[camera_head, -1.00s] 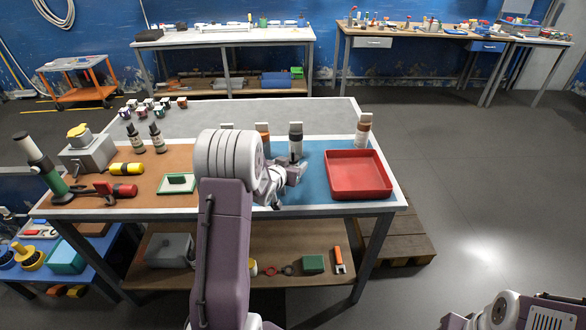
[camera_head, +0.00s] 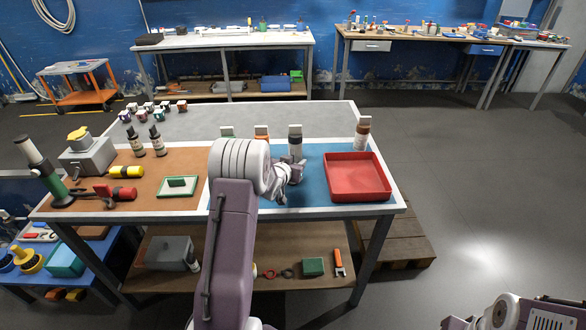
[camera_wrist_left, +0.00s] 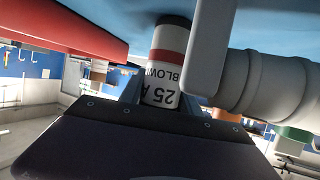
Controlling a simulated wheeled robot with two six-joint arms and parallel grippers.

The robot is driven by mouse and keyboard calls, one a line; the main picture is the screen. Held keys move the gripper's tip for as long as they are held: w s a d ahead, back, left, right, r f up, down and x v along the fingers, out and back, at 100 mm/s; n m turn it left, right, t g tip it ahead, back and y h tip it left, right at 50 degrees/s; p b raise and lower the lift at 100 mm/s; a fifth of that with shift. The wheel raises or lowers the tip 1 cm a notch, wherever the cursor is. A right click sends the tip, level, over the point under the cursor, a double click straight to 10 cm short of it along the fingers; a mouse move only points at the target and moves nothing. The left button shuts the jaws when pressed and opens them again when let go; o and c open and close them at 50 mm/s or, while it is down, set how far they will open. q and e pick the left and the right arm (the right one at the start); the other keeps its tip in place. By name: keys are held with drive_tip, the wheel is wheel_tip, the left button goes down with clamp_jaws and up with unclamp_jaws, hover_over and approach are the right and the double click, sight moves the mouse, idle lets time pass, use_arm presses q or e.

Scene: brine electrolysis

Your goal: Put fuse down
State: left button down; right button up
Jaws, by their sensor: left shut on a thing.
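The fuse (camera_wrist_left: 165,65), a white cylinder with a red band and the upside-down print "25 A BLOWN", shows in the left wrist view. My left gripper (camera_head: 292,176) is shut on it, low over the blue mat (camera_head: 314,196). In the head view my wrist hides the fuse, and I cannot tell whether it touches the mat. The red tray (camera_head: 358,196) stands to the right of the gripper; its red wall also shows in the left wrist view (camera_wrist_left: 70,32). My right gripper is out of view.
The mat's front strip looks clear.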

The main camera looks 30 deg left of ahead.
use_arm(q)
drive_tip(key=shift+r, duration=0.1)
drive_tip(key=shift+r, duration=0.3)
drive_tip(key=s+d+r, duration=0.4)
drive_tip(key=d+r, duration=0.6)
drive_tip(key=d, duration=0.1)
drive_tip(key=shift+r, duration=0.15)
